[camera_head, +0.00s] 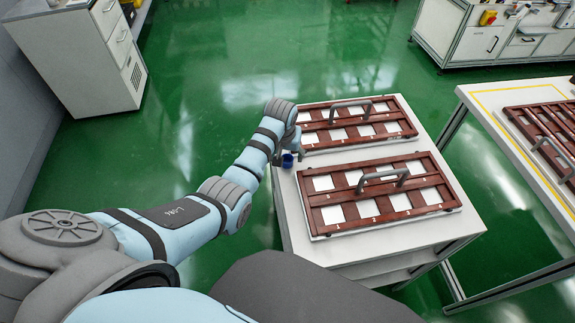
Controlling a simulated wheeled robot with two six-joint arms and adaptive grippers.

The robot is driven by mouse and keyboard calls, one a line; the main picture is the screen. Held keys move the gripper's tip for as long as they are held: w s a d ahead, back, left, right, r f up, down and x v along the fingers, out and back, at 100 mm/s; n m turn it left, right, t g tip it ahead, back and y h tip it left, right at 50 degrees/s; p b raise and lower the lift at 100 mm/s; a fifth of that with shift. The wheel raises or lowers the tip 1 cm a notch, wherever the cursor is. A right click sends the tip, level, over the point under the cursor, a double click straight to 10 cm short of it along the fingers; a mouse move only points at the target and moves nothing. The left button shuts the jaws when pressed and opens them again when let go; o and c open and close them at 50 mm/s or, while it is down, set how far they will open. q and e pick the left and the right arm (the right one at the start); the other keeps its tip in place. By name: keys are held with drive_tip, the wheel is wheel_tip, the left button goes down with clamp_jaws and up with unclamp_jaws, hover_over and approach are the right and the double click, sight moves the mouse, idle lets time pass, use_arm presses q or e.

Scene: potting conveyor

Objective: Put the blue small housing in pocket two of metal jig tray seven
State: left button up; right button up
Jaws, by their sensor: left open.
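A small blue housing (288,160) stands at the left edge of the white table top, beside the trays. My left gripper (291,152) points down right at the housing, with its fingers open and partly hidden by the wrist. I cannot tell whether they touch it. Two reddish-brown jig trays lie on this table: a near tray (375,219) and a far tray (349,143), each with a grey handle and white pocket floors. Small digits mark the near tray's front pockets; pocket two (368,208) looks empty. No tray number is readable. My right gripper is out of view.
A second table (520,176) on the right, edged with yellow tape, bears another brown tray (558,131) with a handle. The tray handles (383,180) rise above the pockets. A white drawer cabinet (88,62) and a workbench (470,42) stand at the back.

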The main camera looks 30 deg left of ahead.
sight(287, 162)
use_arm(q)
drive_tip(key=shift+x, duration=1.25)
drive_tip(key=shift+r, duration=0.1)
drive_tip(key=c, duration=1)
